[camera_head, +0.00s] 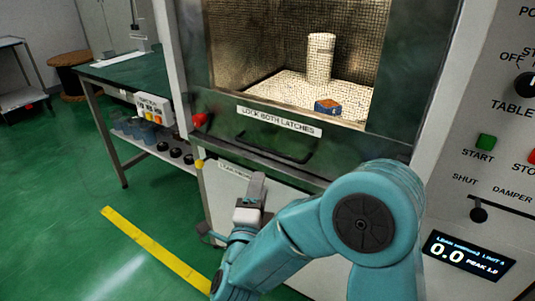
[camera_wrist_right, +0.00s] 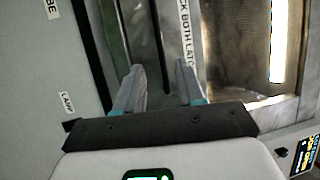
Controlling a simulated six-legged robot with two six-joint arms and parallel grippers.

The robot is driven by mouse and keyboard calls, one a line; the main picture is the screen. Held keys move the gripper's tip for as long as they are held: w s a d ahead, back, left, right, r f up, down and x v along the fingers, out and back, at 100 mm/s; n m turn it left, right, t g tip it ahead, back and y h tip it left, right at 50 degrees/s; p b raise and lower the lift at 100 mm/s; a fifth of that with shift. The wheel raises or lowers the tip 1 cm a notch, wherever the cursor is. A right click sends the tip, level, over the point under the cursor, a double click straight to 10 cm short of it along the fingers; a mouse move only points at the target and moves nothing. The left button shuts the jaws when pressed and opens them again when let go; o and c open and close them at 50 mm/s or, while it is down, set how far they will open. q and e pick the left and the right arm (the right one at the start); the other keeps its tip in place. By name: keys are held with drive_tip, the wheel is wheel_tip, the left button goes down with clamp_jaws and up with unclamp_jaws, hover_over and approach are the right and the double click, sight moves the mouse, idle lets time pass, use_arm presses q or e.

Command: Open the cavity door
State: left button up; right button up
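The cavity door (camera_head: 225,130) has a dark green frame, a mesh window and a label reading LOCK BOTH LATCHES (camera_head: 279,121). It looks shut. A black bar handle (camera_head: 272,150) runs along its lower band, and a red latch knob (camera_head: 200,120) sits at its left. My right gripper (camera_head: 257,182) is just below the handle in the head view. In the right wrist view the right gripper (camera_wrist_right: 159,78) has its fingers apart, facing the door's lower band, with the label (camera_wrist_right: 187,32) beyond the right finger. I see nothing held; contact with the handle cannot be told. My left gripper is out of view.
A light cylinder (camera_head: 320,58) and small blue box (camera_head: 327,106) stand inside the cavity. The control panel with its display (camera_head: 468,255) is at the right. A green-topped bench (camera_head: 120,70) stands at the left, with open floor before it.

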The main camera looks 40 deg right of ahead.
sight(269, 151)
drive_tip(key=x, duration=1.2)
drive_tip(key=shift+d, duration=0.25)
clamp_jaws()
